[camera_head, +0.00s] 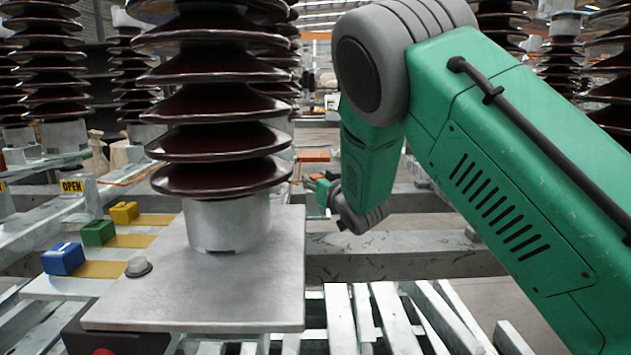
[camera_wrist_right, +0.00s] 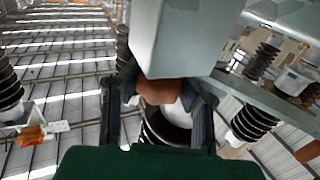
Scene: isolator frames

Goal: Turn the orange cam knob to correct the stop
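A rounded orange-brown piece, which looks like the orange cam knob (camera_wrist_right: 160,90), shows below a grey box-shaped part in the right wrist view. My right gripper (camera_wrist_right: 163,108) has its two dark fingers spread on either side of this piece. I cannot tell whether either finger touches it. The stop cannot be made out. My left gripper is not in view.
A ribbed brown insulator (camera_head: 215,105) stands on a grey metal plate (camera_head: 210,290) in front. Steel beams (camera_head: 400,258) cross behind.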

